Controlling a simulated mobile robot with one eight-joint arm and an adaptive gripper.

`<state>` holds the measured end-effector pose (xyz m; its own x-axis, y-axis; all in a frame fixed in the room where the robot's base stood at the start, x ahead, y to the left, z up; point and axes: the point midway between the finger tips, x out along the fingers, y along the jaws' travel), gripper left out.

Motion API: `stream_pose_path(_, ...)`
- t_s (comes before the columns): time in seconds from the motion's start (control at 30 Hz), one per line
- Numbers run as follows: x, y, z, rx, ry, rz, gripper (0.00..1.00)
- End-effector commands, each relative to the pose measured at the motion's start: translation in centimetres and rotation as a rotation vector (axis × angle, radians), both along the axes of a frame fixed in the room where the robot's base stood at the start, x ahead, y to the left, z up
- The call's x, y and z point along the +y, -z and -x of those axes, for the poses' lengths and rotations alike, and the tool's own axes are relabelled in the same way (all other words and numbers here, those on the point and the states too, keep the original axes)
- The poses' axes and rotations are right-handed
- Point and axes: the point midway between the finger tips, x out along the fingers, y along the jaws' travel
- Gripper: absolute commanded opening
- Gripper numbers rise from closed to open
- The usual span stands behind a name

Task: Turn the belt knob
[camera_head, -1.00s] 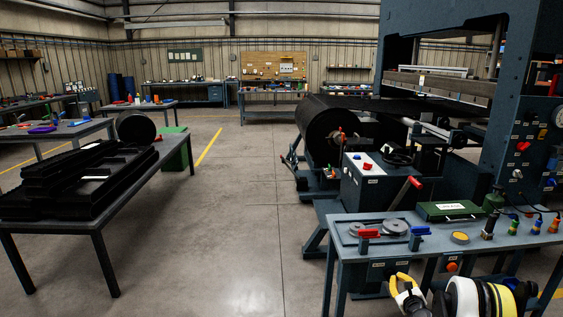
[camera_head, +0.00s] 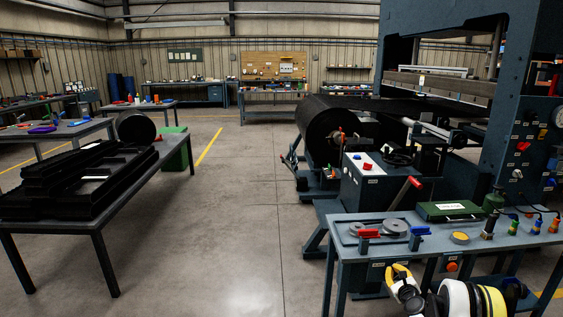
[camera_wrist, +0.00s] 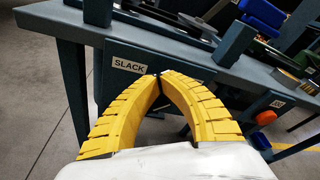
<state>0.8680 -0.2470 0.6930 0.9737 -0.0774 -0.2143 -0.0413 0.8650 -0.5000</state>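My gripper (camera_head: 398,272) is at the front of the grey-blue bench (camera_head: 345,227), low at its left end. In the wrist view its two yellow fingers (camera_wrist: 161,76) curve together and their tips meet, with nothing clearly held. The tips overlap a dark panel (camera_wrist: 118,84) marked SLACK, under the bench top; I cannot tell whether they touch it. Any knob on that panel is hidden behind the fingers. A round orange-red knob (camera_head: 451,266) sits on another panel to the right, and it also shows in the wrist view (camera_wrist: 266,117). I cannot tell which is the belt knob.
The large press (camera_head: 520,120) rises behind. Open floor (camera_head: 245,240) lies to the left.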

Motion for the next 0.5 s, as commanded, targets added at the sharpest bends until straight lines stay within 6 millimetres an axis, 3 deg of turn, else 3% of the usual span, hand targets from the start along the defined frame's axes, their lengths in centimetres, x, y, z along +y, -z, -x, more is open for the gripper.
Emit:
stream_pose_path(0.17,-0.1,-0.2,0.9,0.000,0.001,0.000,0.00)
stream_pose_path(0.5,-0.2,-0.2,5.2,0.000,0.000,-0.001,0.00)
